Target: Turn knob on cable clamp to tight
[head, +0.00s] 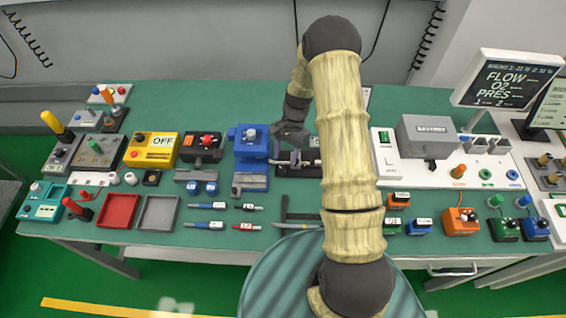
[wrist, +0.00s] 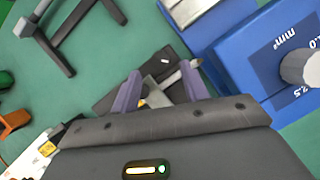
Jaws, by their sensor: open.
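A dark block with a silver bar-shaped piece, which looks like the cable clamp (head: 296,168), sits on the green bench just right of the blue device. In the wrist view the clamp (wrist: 118,97) lies beyond my fingers, and its silver handle-like part (wrist: 165,86) shows between and beside them. My gripper (head: 290,138) is above the clamp, pointing down. Its two purple fingers (wrist: 160,90) are apart, one on each side of part of the clamp. I cannot tell whether they touch it. The knob's setting cannot be read, and my arm hides the clamp's right side.
A blue device (head: 252,145) with a grey knob and mm² marks (wrist: 290,62) stands close on the left. A black frame-like stand (head: 285,212) is in front. A white panel with a grey box (head: 425,135) is right. Bare green bench lies behind the clamp.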

